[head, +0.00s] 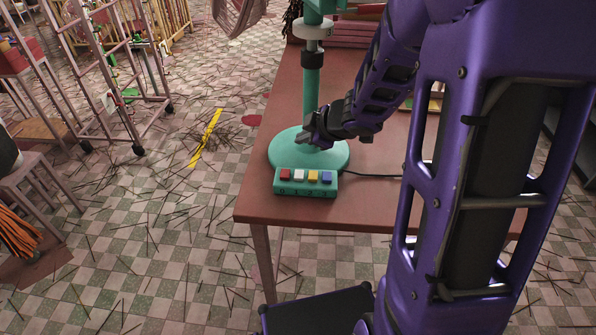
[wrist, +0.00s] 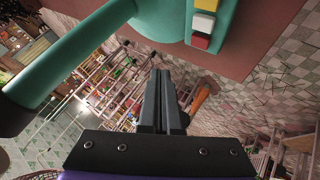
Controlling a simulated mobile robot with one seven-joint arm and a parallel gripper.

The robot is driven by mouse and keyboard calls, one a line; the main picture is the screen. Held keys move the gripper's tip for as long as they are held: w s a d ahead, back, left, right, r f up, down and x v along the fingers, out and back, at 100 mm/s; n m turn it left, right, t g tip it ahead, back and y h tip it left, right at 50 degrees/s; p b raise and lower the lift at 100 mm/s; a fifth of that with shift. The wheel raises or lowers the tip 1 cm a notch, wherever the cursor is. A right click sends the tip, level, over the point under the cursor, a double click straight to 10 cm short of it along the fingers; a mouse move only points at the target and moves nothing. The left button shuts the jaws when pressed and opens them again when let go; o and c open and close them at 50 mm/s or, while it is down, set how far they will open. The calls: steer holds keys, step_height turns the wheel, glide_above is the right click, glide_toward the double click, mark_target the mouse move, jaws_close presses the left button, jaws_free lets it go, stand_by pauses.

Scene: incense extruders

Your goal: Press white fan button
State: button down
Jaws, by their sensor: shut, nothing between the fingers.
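The teal fan control box (head: 306,189) sits at the near edge of the table, with red, white, yellow and blue buttons in a row. The white button (head: 299,174) is second from the left. In the wrist view the white button (wrist: 206,23) shows between the yellow and red ones near the top. My gripper (head: 318,141) is above the teal fan base (head: 280,154), behind and above the control box, apart from the buttons. In the wrist view my gripper (wrist: 161,78) has its two fingers together and empty.
The fan's teal pole (head: 311,90) rises from its base, close to my gripper. A dark cable (head: 372,176) runs right from the box. The brown table (head: 258,205) is bare at its front left corner. A metal rack (head: 125,100) stands on the littered floor at left.

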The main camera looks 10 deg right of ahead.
mark_target(303, 176)
step_height(303, 176, down, 9)
steer(key=b, duration=0.6)
steer(key=shift+r+b, duration=0.1)
steer(key=shift+b, duration=0.2)
stand_by(1.9)
steer(key=shift+f, duration=0.4)
steer(key=shift+f+b, duration=0.5)
steer(key=shift+b, duration=0.1)
steer(key=shift+r, duration=0.1)
stand_by(0.5)
steer(key=shift+r+p, duration=0.85)
steer(key=shift+p, duration=0.15)
step_height(303, 176, up, 5)
steer(key=p, duration=0.5)
